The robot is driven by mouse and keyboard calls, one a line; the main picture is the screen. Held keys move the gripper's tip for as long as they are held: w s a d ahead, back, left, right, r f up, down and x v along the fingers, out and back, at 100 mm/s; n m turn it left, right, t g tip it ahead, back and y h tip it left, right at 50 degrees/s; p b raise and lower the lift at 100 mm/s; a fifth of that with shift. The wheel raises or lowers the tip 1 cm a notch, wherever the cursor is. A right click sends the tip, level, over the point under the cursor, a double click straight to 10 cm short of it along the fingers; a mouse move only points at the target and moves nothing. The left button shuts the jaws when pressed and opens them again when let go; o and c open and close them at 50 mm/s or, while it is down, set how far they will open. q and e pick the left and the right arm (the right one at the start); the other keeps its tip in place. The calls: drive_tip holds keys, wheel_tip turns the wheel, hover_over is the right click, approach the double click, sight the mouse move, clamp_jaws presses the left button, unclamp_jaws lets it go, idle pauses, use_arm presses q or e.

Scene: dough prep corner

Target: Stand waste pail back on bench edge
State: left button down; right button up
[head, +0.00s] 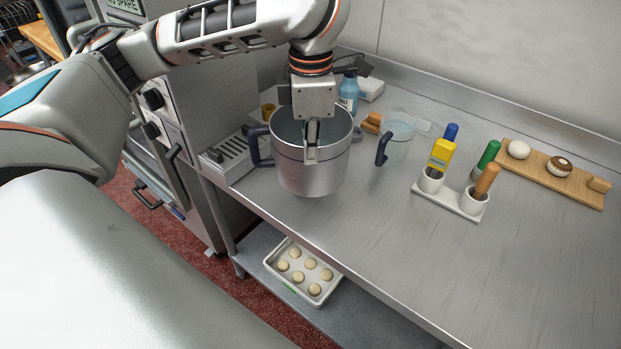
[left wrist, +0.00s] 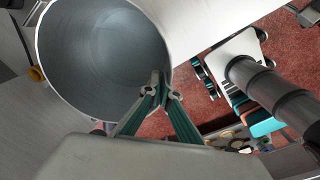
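The waste pail (head: 310,175) is a steel bucket with a dark blue side handle. It is upright at the front edge of the steel bench (head: 400,235). I cannot tell whether its base touches the bench. In the left wrist view the pail (left wrist: 100,50) looks empty inside, with red floor beside its rim. My left gripper (head: 312,145) points down at the pail's near rim. In the left wrist view the gripper's fingertips (left wrist: 159,85) come together on the rim, with the wall between them. My right gripper is out of view.
A clear jug (head: 400,128) with a dark handle and a blue bottle (head: 348,90) stand behind the pail. A white holder (head: 450,198) with bottles and a wooden board (head: 575,188) are to the right. A tray of dough balls (head: 305,270) lies on the lower shelf. The front right bench is clear.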

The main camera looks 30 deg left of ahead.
sight(310, 184)
use_arm(q)
wheel_tip(310, 184, down, 4)
drive_tip(key=shift+w, duration=0.1)
drive_tip(key=shift+f, duration=1.85)
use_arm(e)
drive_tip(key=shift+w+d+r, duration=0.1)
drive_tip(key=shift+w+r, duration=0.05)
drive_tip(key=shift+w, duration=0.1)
use_arm(q)
drive_tip(key=c, duration=2.3)
unclamp_jaws()
drive_tip(key=shift+f, duration=0.15)
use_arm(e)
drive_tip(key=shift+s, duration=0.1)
use_arm(q)
drive_tip(key=r, duration=1.2)
drive_tip(key=shift+s+d+r, duration=0.15)
drive_tip(key=shift+s+d, duration=0.05)
drive_tip(key=shift+s, duration=0.1)
